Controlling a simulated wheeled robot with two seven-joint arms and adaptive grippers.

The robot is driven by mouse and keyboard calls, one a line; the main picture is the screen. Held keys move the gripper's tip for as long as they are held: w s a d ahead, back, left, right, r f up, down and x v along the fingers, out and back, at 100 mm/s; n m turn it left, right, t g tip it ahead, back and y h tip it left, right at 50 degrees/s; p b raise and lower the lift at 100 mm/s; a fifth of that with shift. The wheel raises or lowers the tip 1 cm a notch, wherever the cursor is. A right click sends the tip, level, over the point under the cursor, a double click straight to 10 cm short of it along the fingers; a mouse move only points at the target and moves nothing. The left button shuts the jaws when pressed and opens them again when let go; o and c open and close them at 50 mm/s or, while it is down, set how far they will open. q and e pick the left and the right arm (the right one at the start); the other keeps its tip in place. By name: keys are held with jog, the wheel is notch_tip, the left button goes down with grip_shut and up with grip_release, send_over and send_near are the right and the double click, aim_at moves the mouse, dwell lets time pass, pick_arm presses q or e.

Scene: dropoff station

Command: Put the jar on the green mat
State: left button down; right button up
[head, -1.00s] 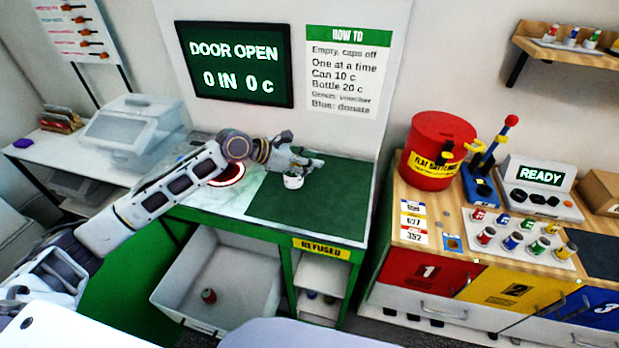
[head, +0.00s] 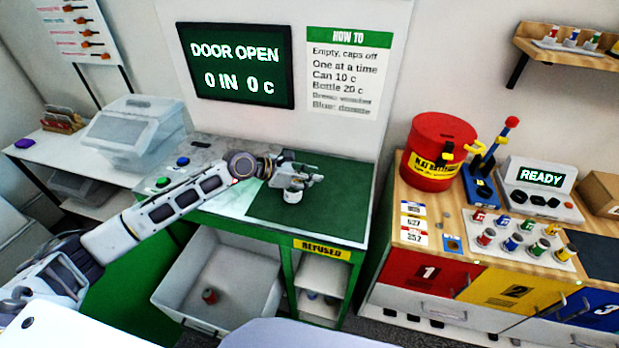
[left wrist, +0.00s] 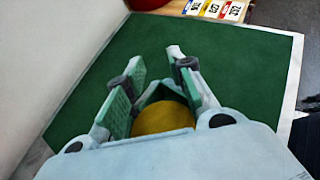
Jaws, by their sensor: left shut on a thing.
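The jar (head: 293,194) is small and whitish in the head view, hanging at or just over the green mat (head: 335,205). In the left wrist view its round yellow top (left wrist: 163,118) shows between the fingers. My left gripper (head: 304,180) is shut on the jar. The green mat (left wrist: 225,60) fills most of the left wrist view around the fingers. I cannot tell whether the jar's base touches the mat. My right gripper is in neither view.
A sign panel (head: 235,65) rises behind the mat. A white bin (head: 215,285) with a can inside sits below the counter. A red drum (head: 437,150) stands on the wooden bench to the right. The mat's right part is clear.

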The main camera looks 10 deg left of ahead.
pick_arm(q)
jog(key=shift+s+f, duration=0.1)
jog(key=shift+f, duration=0.15)
jog(key=c, duration=0.8)
grip_release()
jog(key=shift+f, duration=0.1)
jog(key=shift+s+a, duration=0.1)
jog(key=shift+a, duration=0.05)
jog(key=shift+v, duration=0.75)
jog(key=shift+b+v, duration=0.7)
jog(key=shift+v, duration=4.5)
